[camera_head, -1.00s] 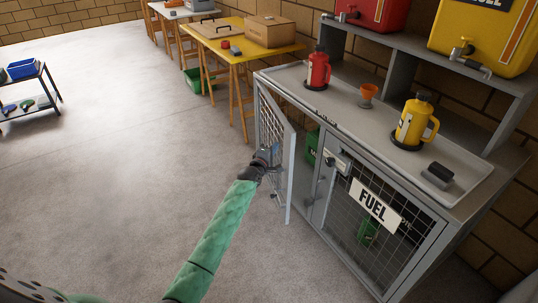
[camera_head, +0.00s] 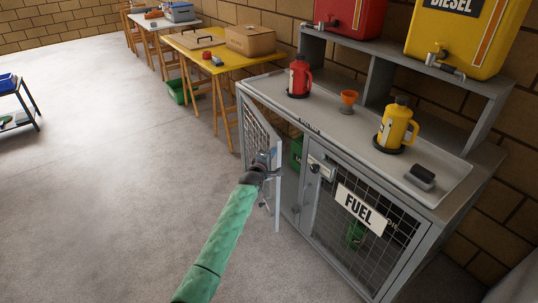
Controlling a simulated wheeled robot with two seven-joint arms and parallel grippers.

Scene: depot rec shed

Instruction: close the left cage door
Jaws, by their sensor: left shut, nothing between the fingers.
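The left cage door (camera_head: 257,130) is a grey-framed mesh panel on the fuel cabinet (camera_head: 440,212). It stands ajar, swung outward from the left opening, with its free edge toward me. My left gripper (camera_head: 266,160) is shut and empty at the door's free edge, on its outer side. It looks to be touching the door, but I cannot tell for certain. The right cage door (camera_head: 385,238), with a FUEL sign (camera_head: 359,207) and a latch (camera_head: 320,167), is closed. A green can (camera_head: 297,152) shows inside the left opening. My right gripper is not in view.
On the cabinet top stand a red jug (camera_head: 299,78), an orange funnel (camera_head: 348,100), a yellow jug (camera_head: 396,125) and a dark block (camera_head: 421,177). A yellow table (camera_head: 200,50) with a cardboard box (camera_head: 250,40) stands behind.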

